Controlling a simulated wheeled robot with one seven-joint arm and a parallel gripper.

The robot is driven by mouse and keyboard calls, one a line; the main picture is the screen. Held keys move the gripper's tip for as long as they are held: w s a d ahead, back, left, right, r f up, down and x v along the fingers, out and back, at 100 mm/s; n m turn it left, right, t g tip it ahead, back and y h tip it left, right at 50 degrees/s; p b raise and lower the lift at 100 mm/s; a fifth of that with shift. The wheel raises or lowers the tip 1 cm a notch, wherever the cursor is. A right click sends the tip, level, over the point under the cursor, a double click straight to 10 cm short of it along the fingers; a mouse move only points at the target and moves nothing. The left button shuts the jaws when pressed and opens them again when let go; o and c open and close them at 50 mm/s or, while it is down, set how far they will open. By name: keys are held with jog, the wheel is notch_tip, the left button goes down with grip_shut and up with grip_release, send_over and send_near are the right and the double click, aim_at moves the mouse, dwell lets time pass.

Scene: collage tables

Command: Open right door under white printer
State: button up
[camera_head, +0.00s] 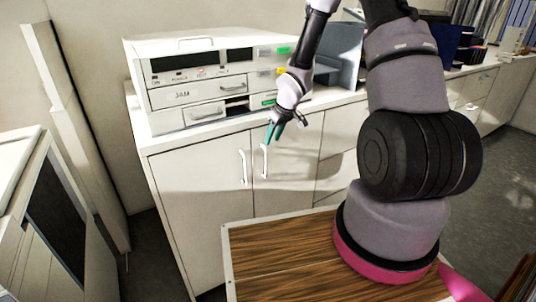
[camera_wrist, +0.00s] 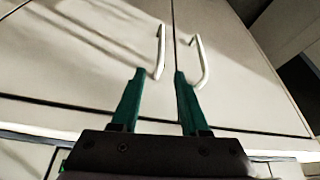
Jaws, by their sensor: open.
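The white printer (camera_head: 200,85) stands on a white cabinet, with two shut doors below it. The right door (camera_head: 290,165) has a white vertical handle (camera_head: 265,160) near its left edge. The wrist view looks upside down, so the right door (camera_wrist: 75,50) fills its left side and its handle (camera_wrist: 160,52) shows near the middle. My gripper (camera_head: 274,131) is open and empty, just above the right door's handle. In the wrist view, the handle's near end lines up between the green fingertips (camera_wrist: 159,74); I cannot tell whether they touch it.
The left door (camera_head: 195,185) has its own handle (camera_head: 243,167) close beside the right one. A wood-grain top (camera_head: 275,260) lies in front of the cabinet, below the doors. Drawers (camera_head: 335,175) adjoin the right door's right side.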

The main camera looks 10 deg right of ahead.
jog(key=x, duration=1.1)
jog(key=shift+s, duration=0.1)
jog(key=shift+c, duration=0.3)
grip_shut()
dwell(0.8)
